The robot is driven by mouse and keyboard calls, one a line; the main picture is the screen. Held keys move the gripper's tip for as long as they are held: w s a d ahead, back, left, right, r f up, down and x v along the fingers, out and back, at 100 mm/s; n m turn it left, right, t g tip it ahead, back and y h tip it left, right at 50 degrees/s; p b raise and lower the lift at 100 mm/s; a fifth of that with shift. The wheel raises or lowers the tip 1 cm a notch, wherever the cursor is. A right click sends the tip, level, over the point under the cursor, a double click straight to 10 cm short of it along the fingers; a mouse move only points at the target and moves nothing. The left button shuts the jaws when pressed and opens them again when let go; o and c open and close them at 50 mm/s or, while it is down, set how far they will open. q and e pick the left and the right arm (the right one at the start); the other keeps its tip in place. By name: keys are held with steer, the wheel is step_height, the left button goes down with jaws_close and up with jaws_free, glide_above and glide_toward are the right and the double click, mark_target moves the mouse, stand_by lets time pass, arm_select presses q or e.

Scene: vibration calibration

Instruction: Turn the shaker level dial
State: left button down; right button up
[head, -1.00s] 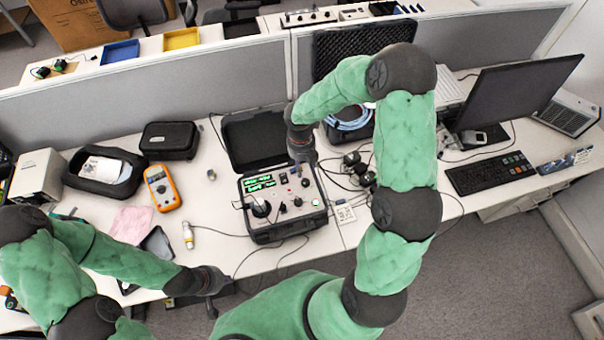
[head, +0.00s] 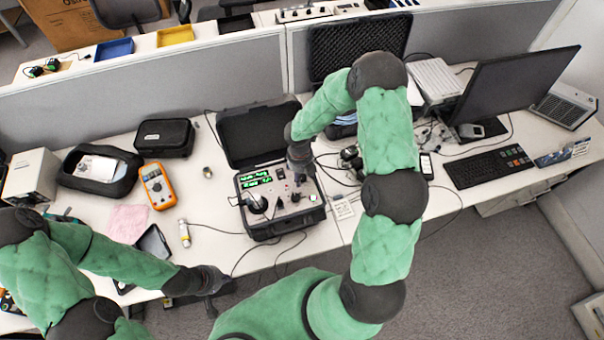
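The shaker unit (head: 266,228) is a black open case on the desk with green displays and several knobs on its light panel (head: 262,191). A large dark knob (head: 257,205) sits at the panel's left, and smaller dark knobs sit near the middle and right. Which one is the level dial is too small to read. My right gripper (head: 300,176) points down over the panel's upper right. Its fingertips are small and dark there, so contact and opening are unclear. My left gripper (head: 222,295) is at the desk's front edge, its fingers spread and empty, away from the unit.
An orange multimeter (head: 158,187), a black case (head: 165,138) and a small yellow-white cylinder (head: 184,233) lie left of the unit. Loose cables run around it. A monitor (head: 520,88) and keyboard (head: 487,167) stand at right. A grey partition (head: 190,95) is behind.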

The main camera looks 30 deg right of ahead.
jaws_close()
